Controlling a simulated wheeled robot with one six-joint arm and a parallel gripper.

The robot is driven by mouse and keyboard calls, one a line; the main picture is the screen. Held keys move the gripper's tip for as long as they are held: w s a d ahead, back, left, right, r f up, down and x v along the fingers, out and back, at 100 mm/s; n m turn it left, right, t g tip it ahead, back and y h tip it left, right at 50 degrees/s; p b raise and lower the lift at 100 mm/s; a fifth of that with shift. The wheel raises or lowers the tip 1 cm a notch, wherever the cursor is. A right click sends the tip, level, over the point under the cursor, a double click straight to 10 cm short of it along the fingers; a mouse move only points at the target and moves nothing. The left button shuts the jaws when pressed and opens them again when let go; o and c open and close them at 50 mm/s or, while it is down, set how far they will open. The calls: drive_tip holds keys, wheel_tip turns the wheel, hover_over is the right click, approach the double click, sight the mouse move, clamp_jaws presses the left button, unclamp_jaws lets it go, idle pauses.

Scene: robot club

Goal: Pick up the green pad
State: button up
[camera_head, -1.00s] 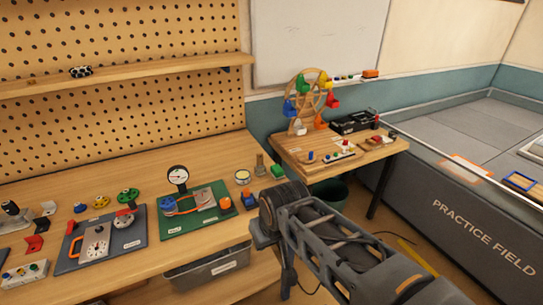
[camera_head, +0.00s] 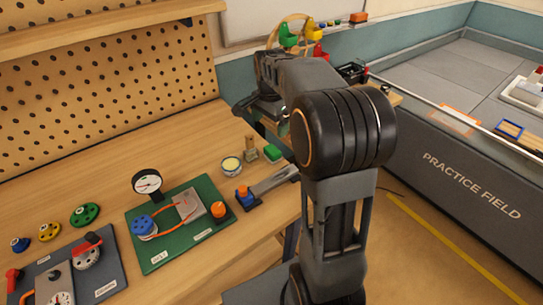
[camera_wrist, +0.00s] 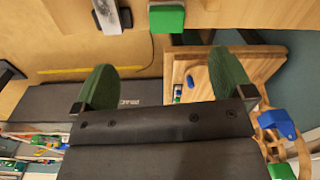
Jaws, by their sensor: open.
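The green pad (camera_head: 272,152) is a small green block with a paler side, near the right end of the wooden workbench. It also shows at the top of the wrist view (camera_wrist: 167,19), ahead of my gripper. My gripper (camera_wrist: 165,86) is open and empty, with its two dark green finger faces wide apart. The pad lies apart from the fingers, roughly between their lines. In the head view my arm reaches to the back, and its far end is partly hidden behind the links.
A round tin (camera_head: 231,166) and a small brass-coloured piece (camera_head: 250,147) stand left of the pad. A green board with a gauge (camera_head: 178,222) is further left. A second wooden table (camera_wrist: 188,68) stands beyond the bench.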

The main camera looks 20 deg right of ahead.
drive_tip(key=w+d+f+m, duration=0.2)
hover_over(272, 149)
wheel_tip(272, 149, down, 7)
drive_tip(key=shift+s+r, duration=0.15)
drive_tip(key=shift+r, duration=0.05)
drive_tip(key=shift+f, duration=3.3)
drive_tip(key=c, duration=1)
drive_tip(key=shift+r, duration=0.1)
